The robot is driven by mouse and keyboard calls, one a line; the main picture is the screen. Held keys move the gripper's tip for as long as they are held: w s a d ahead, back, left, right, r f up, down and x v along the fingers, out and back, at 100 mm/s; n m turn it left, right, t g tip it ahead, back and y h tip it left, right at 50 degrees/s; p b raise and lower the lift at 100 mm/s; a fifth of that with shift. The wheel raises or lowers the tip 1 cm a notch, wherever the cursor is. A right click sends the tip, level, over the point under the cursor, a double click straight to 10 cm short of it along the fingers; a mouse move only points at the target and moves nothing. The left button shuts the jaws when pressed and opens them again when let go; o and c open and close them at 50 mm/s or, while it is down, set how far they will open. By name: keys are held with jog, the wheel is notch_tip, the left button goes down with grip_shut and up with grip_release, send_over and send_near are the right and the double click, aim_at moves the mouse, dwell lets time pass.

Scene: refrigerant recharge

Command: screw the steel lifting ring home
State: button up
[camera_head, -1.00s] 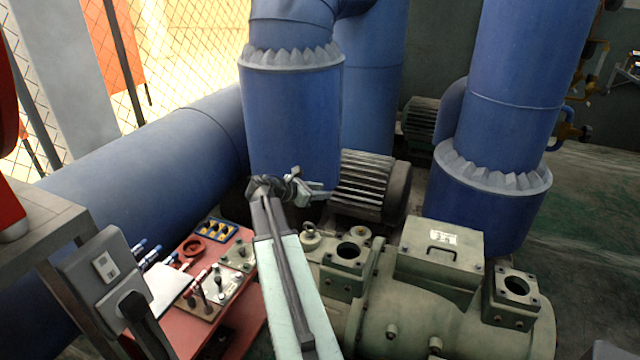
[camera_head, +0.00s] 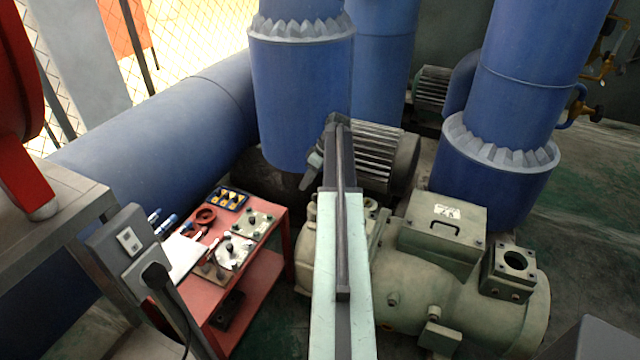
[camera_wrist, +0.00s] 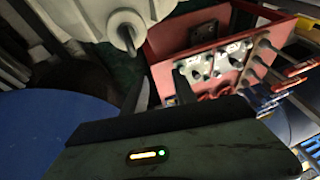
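A pale rounded part with a short stem (camera_wrist: 126,32) shows at the top of the wrist view, on or by the pale green compressor. It looks like the steel lifting ring, but I cannot be sure or tell how far it is screwed in. In the head view my arm hides the spot at the compressor's left end where the ring showed earlier. The compressor (camera_head: 400,285) lies right of my arm. My gripper (camera_wrist: 163,90) shows two fingertips apart with nothing visible between them. In the head view it is mostly hidden behind my forearm.
A red cart (camera_head: 272,225) with plates, fittings and tools stands left of the compressor; it also shows in the wrist view (camera_wrist: 165,42). Blue pipes (camera_head: 300,100) rise behind, with a finned motor (camera_head: 375,150). A grey bench (camera_head: 70,190) stands at the left.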

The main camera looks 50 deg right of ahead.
jog(key=s+d+r+m, duration=0.1)
jog(key=s+d+r, duration=0.1)
jog(key=s+d, duration=0.35)
jog(key=shift+t, duration=0.3)
jog(key=b+x, duration=0.6)
jog(key=x, duration=0.1)
jog(key=shift+s+d+f, duration=0.1)
jog(key=shift+f, duration=0.15)
jog(key=shift+w+f+b, duration=0.25)
jog(key=shift+f+b, duration=0.1)
jog(key=shift+f, duration=0.05)
jog(key=shift+r, duration=0.1)
grip_shut()
